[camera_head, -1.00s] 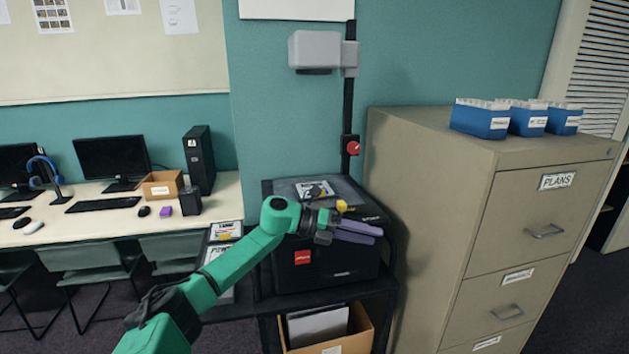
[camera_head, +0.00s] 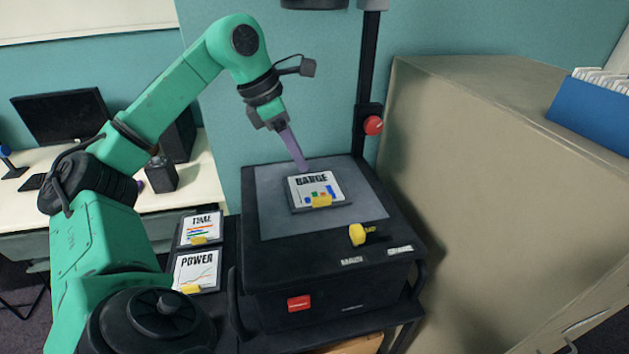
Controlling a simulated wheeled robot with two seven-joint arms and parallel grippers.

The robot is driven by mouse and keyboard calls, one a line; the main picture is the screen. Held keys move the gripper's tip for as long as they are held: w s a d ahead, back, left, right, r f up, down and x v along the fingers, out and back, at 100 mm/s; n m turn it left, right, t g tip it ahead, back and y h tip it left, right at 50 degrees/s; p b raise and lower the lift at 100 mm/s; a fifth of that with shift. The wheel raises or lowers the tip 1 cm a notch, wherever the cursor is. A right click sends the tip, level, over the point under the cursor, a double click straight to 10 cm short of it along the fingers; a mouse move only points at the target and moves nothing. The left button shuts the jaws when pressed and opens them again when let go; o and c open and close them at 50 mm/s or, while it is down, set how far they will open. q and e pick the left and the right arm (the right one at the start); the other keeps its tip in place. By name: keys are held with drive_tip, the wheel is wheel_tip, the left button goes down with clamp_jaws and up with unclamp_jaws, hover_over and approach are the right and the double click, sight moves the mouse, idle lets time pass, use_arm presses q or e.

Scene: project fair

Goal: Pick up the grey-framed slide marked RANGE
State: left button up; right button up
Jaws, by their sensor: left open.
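The grey-framed slide marked RANGE (camera_head: 316,190) lies flat on the glass stage of the overhead projector (camera_head: 262,212). It has a white face with small coloured shapes and a yellow tab at its front edge. My left gripper (camera_head: 303,167) points down just behind the slide's back edge. Its purple fingers overlap in this view and are open, with nothing seen between them. I cannot tell whether the tips touch the stage or hang just above it. My right gripper is not in view.
Slides marked TIME (camera_head: 200,228) and POWER (camera_head: 197,270) lie left of the projector. A yellow knob (camera_head: 357,235) sits at the stage's front right. The projector's post (camera_head: 368,80) with a red knob (camera_head: 373,125) rises behind. A tall beige cabinet (camera_head: 480,150) stands close on the right.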

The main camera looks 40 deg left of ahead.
use_arm(q)
approach(319, 197)
wheel_tip(319, 197, down, 2)
drive_tip(key=d, duration=0.2)
drive_tip(key=w+f, duration=0.1)
drive_tip(key=f, duration=0.1)
drive_tip(key=w+f+p, duration=0.1)
drive_tip(key=w+f, duration=0.1)
drive_tip(key=f, duration=0.1)
drive_tip(key=shift+f+p, duration=0.35)
drive_tip(key=shift+d+f, duration=0.25)
drive_tip(key=shift+w+a+f, duration=0.1)
drive_tip(key=shift+a, duration=0.05)
clamp_jaws()
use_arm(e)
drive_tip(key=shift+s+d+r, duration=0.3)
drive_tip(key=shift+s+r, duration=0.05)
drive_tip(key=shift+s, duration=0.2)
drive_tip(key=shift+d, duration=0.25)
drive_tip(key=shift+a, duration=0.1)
